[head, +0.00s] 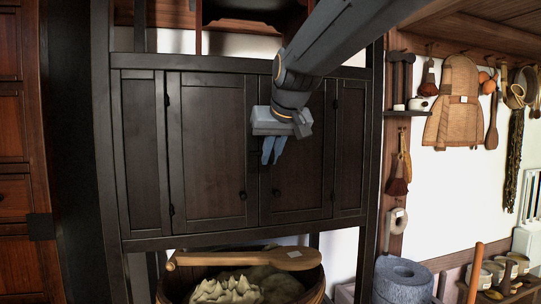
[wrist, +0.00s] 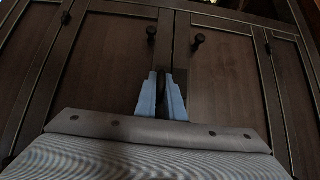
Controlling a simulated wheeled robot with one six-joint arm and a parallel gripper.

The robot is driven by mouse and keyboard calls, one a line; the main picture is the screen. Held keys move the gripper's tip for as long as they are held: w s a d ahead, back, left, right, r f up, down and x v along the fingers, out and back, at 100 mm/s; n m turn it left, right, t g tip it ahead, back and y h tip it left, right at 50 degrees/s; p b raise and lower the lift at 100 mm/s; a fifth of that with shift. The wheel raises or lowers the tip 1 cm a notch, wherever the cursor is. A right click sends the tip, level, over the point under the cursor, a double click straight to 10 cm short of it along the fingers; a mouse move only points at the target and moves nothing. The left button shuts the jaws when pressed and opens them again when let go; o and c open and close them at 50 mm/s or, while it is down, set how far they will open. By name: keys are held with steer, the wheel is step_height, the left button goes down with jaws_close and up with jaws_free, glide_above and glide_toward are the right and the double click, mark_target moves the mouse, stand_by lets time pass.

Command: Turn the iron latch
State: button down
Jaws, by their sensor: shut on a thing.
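A dark wooden cabinet with two middle doors, the left door (head: 212,150) and the right door (head: 300,160), fills the centre of the head view. Both doors look closed. My gripper (head: 271,150) is in front of the seam between them, its blue fingers pointing down. In the wrist view my gripper (wrist: 162,95) has its fingers close together around a thin dark piece, the iron latch (wrist: 162,80), at the seam. The fingers hide most of the latch, and its angle is hard to tell.
Round dark knobs sit on the left door (head: 243,195) and right door (head: 276,192). Below stands a wooden tub (head: 172,290) with pale lumps and a wooden ladle (head: 240,258). A grey round stone (head: 403,278) is at lower right. Tools hang on the right wall.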

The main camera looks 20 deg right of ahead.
steer(key=c, duration=1.9)
jaws_free()
steer(key=shift+f, duration=0.1)
steer(key=shift+o, duration=0.2)
steer(key=b+v, duration=0.2)
steer(key=v, duration=0.5)
steer(key=shift+s+r, duration=0.3)
steer(key=shift+r, duration=0.05)
steer(key=shift+f, duration=0.1)
steer(key=s+f+g, duration=0.2)
steer(key=s+f, duration=0.1)
steer(key=f, duration=0.9)
steer(key=s+f+g, duration=0.2)
steer(key=s+f, duration=0.1)
steer(key=f, duration=0.8)
steer(key=s+f+g, duration=0.2)
steer(key=s+f, duration=0.1)
steer(key=f, duration=0.9)
steer(key=s+f+g, duration=0.2)
steer(key=s+f, duration=0.8)
steer(key=f, duration=0.1)
